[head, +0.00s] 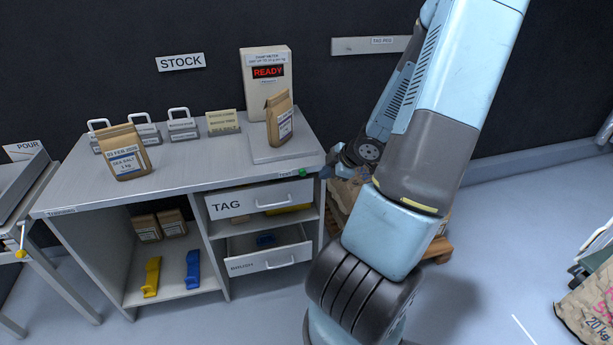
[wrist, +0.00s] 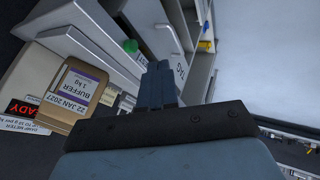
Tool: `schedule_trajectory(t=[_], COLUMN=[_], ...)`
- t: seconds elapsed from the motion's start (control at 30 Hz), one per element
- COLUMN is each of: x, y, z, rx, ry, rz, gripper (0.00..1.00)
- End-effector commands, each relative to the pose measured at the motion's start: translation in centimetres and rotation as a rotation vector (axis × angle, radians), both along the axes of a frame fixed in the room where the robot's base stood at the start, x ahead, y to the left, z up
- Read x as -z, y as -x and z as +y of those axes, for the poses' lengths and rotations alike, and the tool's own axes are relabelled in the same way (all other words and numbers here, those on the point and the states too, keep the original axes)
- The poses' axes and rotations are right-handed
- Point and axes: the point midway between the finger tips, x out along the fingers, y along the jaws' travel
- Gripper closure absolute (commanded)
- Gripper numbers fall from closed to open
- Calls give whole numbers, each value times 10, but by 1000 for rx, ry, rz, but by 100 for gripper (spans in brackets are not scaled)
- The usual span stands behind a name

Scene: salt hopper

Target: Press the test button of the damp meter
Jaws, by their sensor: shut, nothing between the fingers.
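The damp meter (head: 258,62) is a pale upright box at the back right of the bench, its red display reading READY. A brown paper bag (head: 280,118) stands on the meter's flat plate (head: 262,153). The green test button (head: 302,172) is on the bench's front edge, beside a TEST label. In the wrist view the green button (wrist: 130,46) shows left of my gripper (wrist: 159,66), apart from the fingertips. The fingers are shut and empty. The bag (wrist: 75,92) there reads BUFFER, 22 JAN 2027. In the head view my arm mostly hides the gripper, right of the bench.
The TAG drawer (head: 258,200) lies below the button; the BRUSH drawer (head: 268,258) is partly open. A pallet (head: 438,248) stands behind my arm. A sack (head: 590,310) lies at right.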

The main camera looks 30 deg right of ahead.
Motion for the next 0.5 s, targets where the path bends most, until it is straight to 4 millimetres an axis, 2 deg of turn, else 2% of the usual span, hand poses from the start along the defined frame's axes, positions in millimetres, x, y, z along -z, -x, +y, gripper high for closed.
schedule_trajectory(t=[0.5], x=[39], y=[-30], z=[13], rx=[-2], ry=[-2], rz=[3], gripper=[100])
